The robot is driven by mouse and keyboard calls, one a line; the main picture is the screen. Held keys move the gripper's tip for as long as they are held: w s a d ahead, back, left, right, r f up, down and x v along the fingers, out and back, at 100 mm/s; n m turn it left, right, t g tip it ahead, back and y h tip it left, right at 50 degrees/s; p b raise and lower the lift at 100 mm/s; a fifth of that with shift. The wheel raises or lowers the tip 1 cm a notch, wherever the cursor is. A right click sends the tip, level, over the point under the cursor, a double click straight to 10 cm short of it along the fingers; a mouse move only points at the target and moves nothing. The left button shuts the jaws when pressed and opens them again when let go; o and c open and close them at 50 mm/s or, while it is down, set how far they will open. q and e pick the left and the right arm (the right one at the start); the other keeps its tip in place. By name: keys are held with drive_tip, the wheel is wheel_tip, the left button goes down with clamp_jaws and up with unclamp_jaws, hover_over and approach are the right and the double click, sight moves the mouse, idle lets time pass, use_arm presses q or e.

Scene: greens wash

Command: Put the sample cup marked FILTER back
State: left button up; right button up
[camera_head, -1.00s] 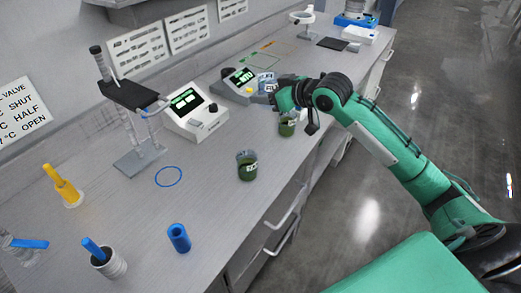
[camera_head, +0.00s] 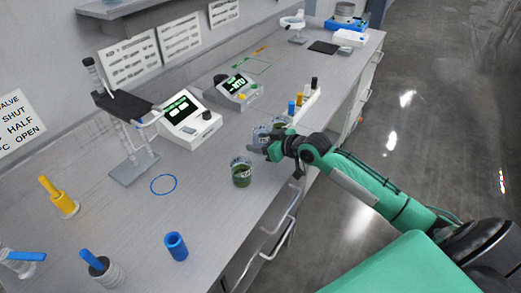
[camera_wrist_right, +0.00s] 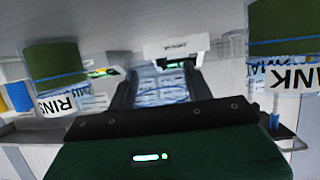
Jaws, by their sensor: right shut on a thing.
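My right gripper (camera_head: 268,146) is shut on a clear, bluish cup (camera_head: 261,136) at the bench's front side. In the right wrist view this cup (camera_wrist_right: 160,88) sits between the fingers; I cannot read its label. A cup with green contents (camera_head: 241,175) stands on the bench just nearer than the gripper; its label appears to read TANK in the wrist view (camera_wrist_right: 277,30). Another green cup (camera_wrist_right: 55,62), with a label starting RIN, shows at the left of the wrist view; in the head view it is mostly hidden by my gripper. My left gripper is not in view.
A blue ring (camera_head: 163,184) marks bare bench left of the green cup. A stand (camera_head: 130,165) and two meters (camera_head: 188,120) (camera_head: 237,91) stand behind. A rack of vials (camera_head: 300,104) lies beyond the gripper. Blue (camera_head: 176,247) and yellow-handled (camera_head: 62,203) items stand nearer.

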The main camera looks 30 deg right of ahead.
wheel_tip(320, 180, down, 4)
drive_tip(key=shift+r, duration=0.2)
drive_tip(key=shift+f, duration=0.2)
drive_tip(key=o, duration=1)
drive_tip(key=shift+r, duration=0.15)
